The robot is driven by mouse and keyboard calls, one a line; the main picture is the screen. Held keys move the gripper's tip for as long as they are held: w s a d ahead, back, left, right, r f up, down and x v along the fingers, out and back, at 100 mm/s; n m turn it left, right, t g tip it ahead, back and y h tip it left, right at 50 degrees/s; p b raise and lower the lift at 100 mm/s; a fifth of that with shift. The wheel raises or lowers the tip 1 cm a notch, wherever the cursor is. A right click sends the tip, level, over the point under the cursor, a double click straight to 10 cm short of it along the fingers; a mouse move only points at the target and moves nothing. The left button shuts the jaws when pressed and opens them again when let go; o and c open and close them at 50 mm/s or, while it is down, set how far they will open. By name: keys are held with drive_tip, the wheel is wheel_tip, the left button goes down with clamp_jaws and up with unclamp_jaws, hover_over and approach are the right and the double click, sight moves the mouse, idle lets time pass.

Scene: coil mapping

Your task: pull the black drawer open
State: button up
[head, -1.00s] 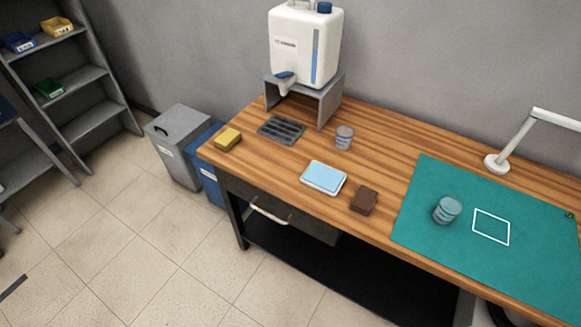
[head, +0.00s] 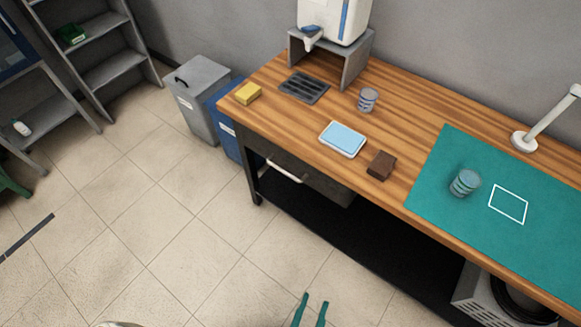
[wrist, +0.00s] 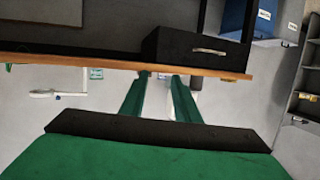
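The black drawer (head: 315,180) is under the left end of the wooden workbench, with its front flush in the frame, so it looks shut. Its pale bar handle (head: 285,171) runs across the front. In the wrist view, which looks upside down, the drawer (wrist: 172,48) and its handle (wrist: 209,51) are at the upper right. My gripper (head: 311,310) shows as two green fingers at the bottom edge of the head view, apart and empty, well short of the drawer. In the wrist view its fingers (wrist: 159,92) are also apart, with nothing between them.
The workbench top (head: 310,125) holds a sponge, a cup, a blue-topped box, a brown block and a green mat (head: 450,215). Grey (head: 203,105) and blue bins stand left of the bench. The tiled floor (head: 170,235) before the drawer is clear.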

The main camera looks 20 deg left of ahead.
drive_tip(key=w+f+m+g, duration=0.2)
drive_tip(key=w+f+m, duration=0.3)
drive_tip(key=f, duration=0.7)
drive_tip(key=m+g+y, duration=0.3)
drive_tip(key=m+y, duration=0.1)
drive_tip(key=y, duration=1)
approach(286, 172)
drive_tip(key=x, duration=1)
drive_tip(key=shift+a+f, duration=0.2)
drive_tip(key=shift+f, duration=0.15)
drive_tip(key=shift+c, duration=0.5)
drive_tip(key=shift+w, duration=0.1)
clamp_jaws()
